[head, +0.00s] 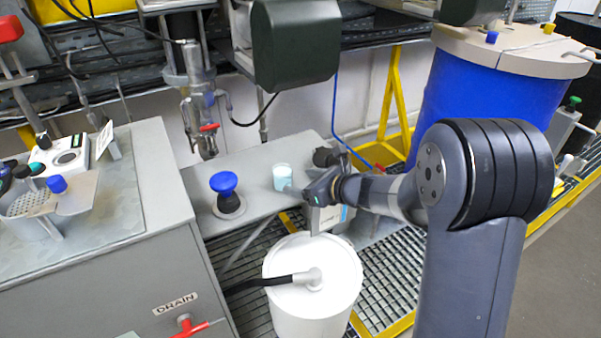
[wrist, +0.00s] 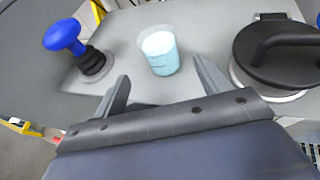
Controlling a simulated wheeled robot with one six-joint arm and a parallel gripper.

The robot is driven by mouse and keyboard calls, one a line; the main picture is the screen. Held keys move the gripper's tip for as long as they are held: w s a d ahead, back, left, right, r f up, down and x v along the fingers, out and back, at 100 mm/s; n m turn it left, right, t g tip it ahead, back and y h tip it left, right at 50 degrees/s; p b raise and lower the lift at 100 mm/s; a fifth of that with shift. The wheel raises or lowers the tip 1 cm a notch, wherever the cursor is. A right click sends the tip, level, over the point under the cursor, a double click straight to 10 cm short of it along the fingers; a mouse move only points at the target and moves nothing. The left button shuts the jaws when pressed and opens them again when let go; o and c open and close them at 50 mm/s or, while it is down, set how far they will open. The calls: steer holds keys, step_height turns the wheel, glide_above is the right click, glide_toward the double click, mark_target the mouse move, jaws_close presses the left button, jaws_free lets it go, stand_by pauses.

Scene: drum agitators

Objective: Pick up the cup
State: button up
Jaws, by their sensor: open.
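The cup (head: 282,177) is a small clear beaker with light blue contents, upright on a grey metal ledge (head: 255,209). It also shows in the wrist view (wrist: 160,52), just beyond and between my fingertips. My gripper (wrist: 160,85) is open and empty, with one finger on each side of the line to the cup. In the head view my gripper (head: 308,194) is just right of the cup. I cannot tell whether a finger touches the cup.
A blue-knobbed valve (head: 224,185) stands left of the cup on the ledge. A black-handled lid (wrist: 278,52) is close on the right in the wrist view. A white drum (head: 330,270) with a black hose stands below. A large blue drum (head: 463,105) is behind my arm.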

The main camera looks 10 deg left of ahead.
mark_target(288, 180)
steer(key=x, duration=0.4)
steer(key=shift+s+a, duration=0.1)
steer(key=shift+a, duration=0.05)
steer(key=shift+p+x, duration=0.6)
steer(key=shift+x, duration=2.45)
steer(key=shift+f, duration=0.1)
steer(key=shift+c, duration=0.2)
steer(key=shift+d, duration=0.25)
steer(key=c, duration=1.1)
